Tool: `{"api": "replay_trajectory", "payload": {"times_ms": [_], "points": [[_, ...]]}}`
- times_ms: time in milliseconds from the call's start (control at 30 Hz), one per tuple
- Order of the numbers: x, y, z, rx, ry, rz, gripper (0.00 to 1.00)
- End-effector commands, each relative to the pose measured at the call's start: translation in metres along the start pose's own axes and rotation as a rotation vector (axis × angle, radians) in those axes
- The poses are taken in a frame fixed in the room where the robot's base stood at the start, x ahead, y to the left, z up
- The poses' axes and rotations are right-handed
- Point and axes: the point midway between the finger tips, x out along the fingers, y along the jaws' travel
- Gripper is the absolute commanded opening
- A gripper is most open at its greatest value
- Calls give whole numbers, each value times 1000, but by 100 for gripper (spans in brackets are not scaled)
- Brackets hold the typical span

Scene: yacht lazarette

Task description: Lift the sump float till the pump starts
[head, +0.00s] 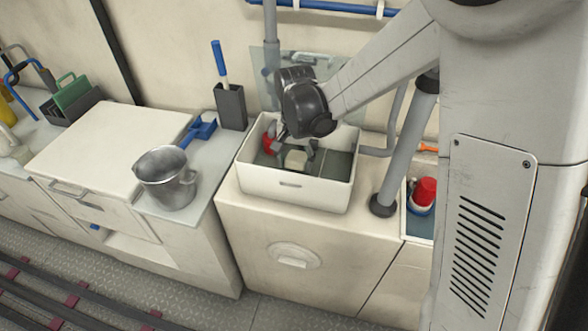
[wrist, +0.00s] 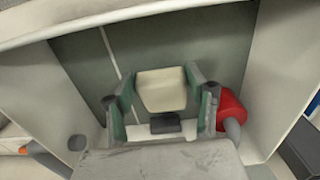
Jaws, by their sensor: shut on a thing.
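The sump is an open white box (head: 292,187) on a cream cabinet, with a grey-green inside. A cream block, the float (head: 296,160), shows low inside it; in the wrist view the float (wrist: 161,90) sits between my fingers, with a small dark piece below it. My gripper (head: 297,152) reaches down into the box and is shut on the float. In the wrist view my gripper (wrist: 160,85) has one finger on each side of it. Whether the float is raised is hard to tell. A red rounded part (wrist: 230,108) with a grey pipe is beside the right finger.
The box walls stand close around my gripper. A grey upright pipe (head: 404,150) is right of the box. A metal jug (head: 167,178), a blue-handled brush in a dark holder (head: 231,106) and a white board (head: 110,148) are to the left. A red-capped item (head: 424,191) is at right.

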Motion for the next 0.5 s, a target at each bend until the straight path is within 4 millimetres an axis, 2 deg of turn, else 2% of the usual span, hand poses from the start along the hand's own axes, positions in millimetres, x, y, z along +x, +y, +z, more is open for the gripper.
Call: {"api": "replay_trajectory", "payload": {"times_ms": [100, 400, 433, 500], "points": [[-10, 0, -8, 2, 7, -1, 3], [-10, 0, -9, 2, 9, -1, 2], [-10, 0, -10, 2, 9, -1, 54], [-10, 0, -9, 2, 8, -1, 63]]}}
